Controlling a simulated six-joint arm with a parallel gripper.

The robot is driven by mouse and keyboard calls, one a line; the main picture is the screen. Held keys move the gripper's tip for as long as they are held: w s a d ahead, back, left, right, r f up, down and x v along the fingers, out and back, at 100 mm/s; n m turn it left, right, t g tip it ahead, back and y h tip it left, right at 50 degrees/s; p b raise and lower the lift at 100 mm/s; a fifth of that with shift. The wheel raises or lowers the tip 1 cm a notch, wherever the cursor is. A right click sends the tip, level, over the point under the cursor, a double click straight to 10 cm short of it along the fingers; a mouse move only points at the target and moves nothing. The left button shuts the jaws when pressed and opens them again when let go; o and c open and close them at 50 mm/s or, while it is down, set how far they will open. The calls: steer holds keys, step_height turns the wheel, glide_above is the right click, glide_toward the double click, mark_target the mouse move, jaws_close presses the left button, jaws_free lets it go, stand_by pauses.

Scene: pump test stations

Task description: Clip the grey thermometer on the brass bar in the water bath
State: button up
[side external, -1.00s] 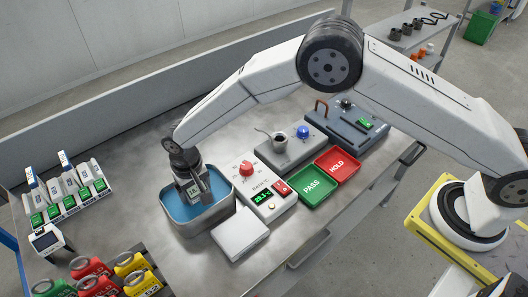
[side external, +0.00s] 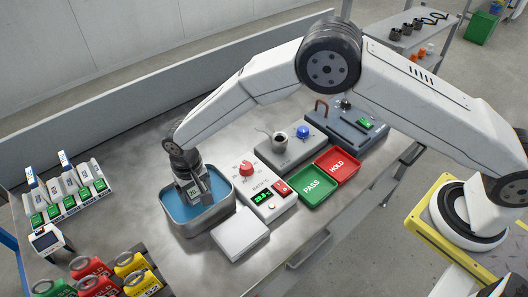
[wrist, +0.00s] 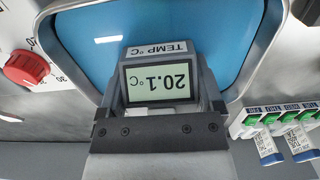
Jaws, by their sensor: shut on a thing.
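The grey thermometer (wrist: 162,83) fills the middle of the wrist view, its screen reading 20.1 °C upside down under a "TEMP °C" label. My gripper (side external: 190,191) is shut on it above the water bath (side external: 219,217), a metal tub of blue water. In the wrist view, blue water (wrist: 85,45) lies behind and around the thermometer. The thermometer's small screen (side external: 191,193) also shows below my wrist in the side view. I cannot make out the brass bar; the gripper and thermometer may hide it. Whether the thermometer touches it cannot be told.
The bath's control box (side external: 262,196) with a red knob (side external: 246,168) stands right of the tub. A white box (side external: 240,236) sits in front. PASS (side external: 313,187) and HOLD (side external: 338,166) trays lie right.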

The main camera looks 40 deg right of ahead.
stand_by(0.3)
steer(key=o, duration=1.2)
steer(key=shift+r, duration=3.9)
steer(key=shift+d, duration=0.1)
